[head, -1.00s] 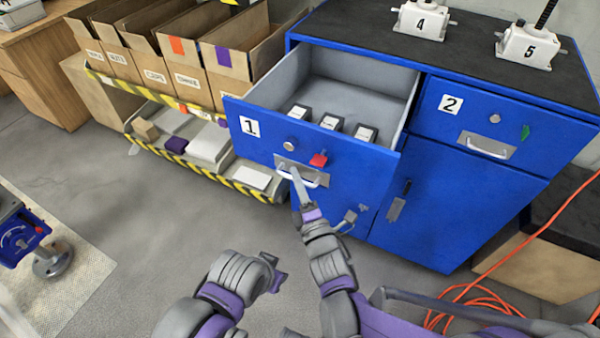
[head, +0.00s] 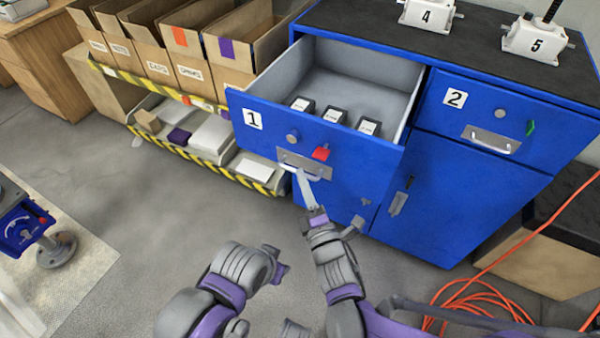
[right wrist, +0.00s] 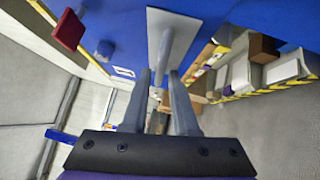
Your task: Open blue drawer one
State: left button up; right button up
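Blue drawer 1 (head: 345,151) in the head view is pulled well out of the blue cabinet (head: 450,212). Its front carries a label "1", a round lock, a red tab (head: 321,152) and a metal handle (head: 301,170). The handle (right wrist: 163,58) also shows in the right wrist view. My right gripper (head: 305,183) is at the handle. In the right wrist view its two fingers (right wrist: 159,82) stand apart, with the handle bar beyond and between their tips and a gap visible. My left gripper (head: 279,262) is low in the head view, away from the cabinet; its finger opening is unclear.
Several dark boxes with pale labels (head: 334,115) lie in the drawer. Closed drawer 2 (head: 490,118) is to the right. Jacks 4 (head: 426,14) and 5 (head: 534,38) stand on top. A striped shelf (head: 250,172) is left; an orange cable (head: 480,300) lies right.

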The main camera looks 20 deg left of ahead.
pick_arm(q)
jog(key=shift+f+b, duration=0.3)
jog(key=shift+f, duration=0.1)
pick_arm(e)
jog(key=v, duration=0.8)
